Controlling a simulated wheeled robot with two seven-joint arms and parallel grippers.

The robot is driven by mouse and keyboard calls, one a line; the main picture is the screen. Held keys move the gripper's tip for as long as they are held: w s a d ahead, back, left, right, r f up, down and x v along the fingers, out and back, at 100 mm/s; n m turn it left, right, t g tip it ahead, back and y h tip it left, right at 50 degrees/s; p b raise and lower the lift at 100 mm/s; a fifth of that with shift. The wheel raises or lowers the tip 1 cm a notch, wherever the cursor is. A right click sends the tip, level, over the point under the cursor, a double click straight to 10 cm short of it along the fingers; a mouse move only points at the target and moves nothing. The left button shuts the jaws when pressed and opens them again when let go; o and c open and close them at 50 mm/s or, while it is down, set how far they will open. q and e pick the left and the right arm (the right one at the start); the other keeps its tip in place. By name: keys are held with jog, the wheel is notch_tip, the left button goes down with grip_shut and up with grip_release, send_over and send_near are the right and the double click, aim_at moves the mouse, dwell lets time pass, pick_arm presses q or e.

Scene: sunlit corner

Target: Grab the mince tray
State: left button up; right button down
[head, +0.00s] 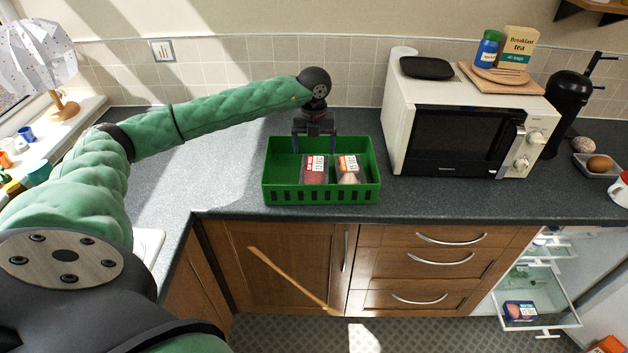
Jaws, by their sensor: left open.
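A green basket (321,196) stands on the dark worktop, left of the microwave. Two packed trays lie side by side in it. The left one, a tray with red-brown contents and a red-and-white label, looks like the mince tray (314,176). The right one is a tray with paler contents and an orange-and-white label (349,172). My left gripper (315,149) points down over the back of the basket, just behind and above the left tray. It is open, with its fingers apart and nothing seen between them. My right gripper does not show.
A white microwave (396,113) stands close to the basket's right, with a black dish and a board with tea and a jar on top. An open fridge (540,285) is at lower right. The worktop left of the basket is clear.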

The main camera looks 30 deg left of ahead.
aim_at(315, 169)
pick_arm(q)
notch_tip(315, 169, down, 2)
jog(key=shift+s+d+f+b, duration=0.1)
jog(key=shift+f+b, duration=0.15)
jog(key=shift+b, duration=0.6)
jog(key=shift+f, duration=0.15)
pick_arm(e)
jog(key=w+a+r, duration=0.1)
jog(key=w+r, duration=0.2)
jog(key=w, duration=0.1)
pick_arm(q)
jog(key=shift+f+p, duration=0.75)
jog(key=shift+f, duration=0.5)
notch_tip(315, 169, down, 3)
jog(key=shift+r+p, duration=0.2)
jog(key=shift+p, duration=1)
jog(key=shift+f+p, duration=0.45)
jog(key=shift+f, duration=0.8)
jog(key=shift+w, duration=0.2)
jog(key=c, duration=0.9)
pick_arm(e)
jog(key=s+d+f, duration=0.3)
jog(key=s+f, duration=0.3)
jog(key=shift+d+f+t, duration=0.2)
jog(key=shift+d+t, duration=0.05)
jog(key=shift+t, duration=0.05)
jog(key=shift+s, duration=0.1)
